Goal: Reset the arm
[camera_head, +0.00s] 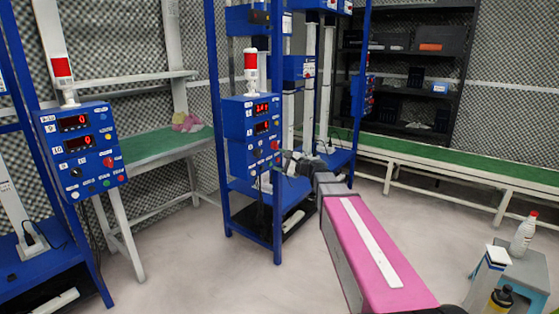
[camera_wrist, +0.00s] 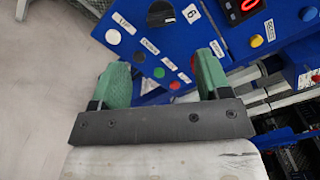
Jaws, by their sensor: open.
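My arm reaches away from me in the head view, a pink link with a white stripe. Its end lies at the blue control box (camera_head: 252,135) in the middle. My gripper (camera_wrist: 163,78) shows in the wrist view with two green fingers spread apart and nothing between them. Beyond the fingers is the blue panel (camera_wrist: 182,45), with a black knob (camera_wrist: 160,14), a red button (camera_wrist: 183,77) and a green button (camera_wrist: 158,72). I cannot tell whether a fingertip touches the panel. In the head view the fingers are too small to make out.
A second blue box (camera_head: 82,150) with red displays stands at the left. A green-topped bench (camera_head: 450,165) runs along the back right. A small table (camera_head: 520,270) with bottles stands at the lower right. The floor (camera_head: 215,285) between is clear.

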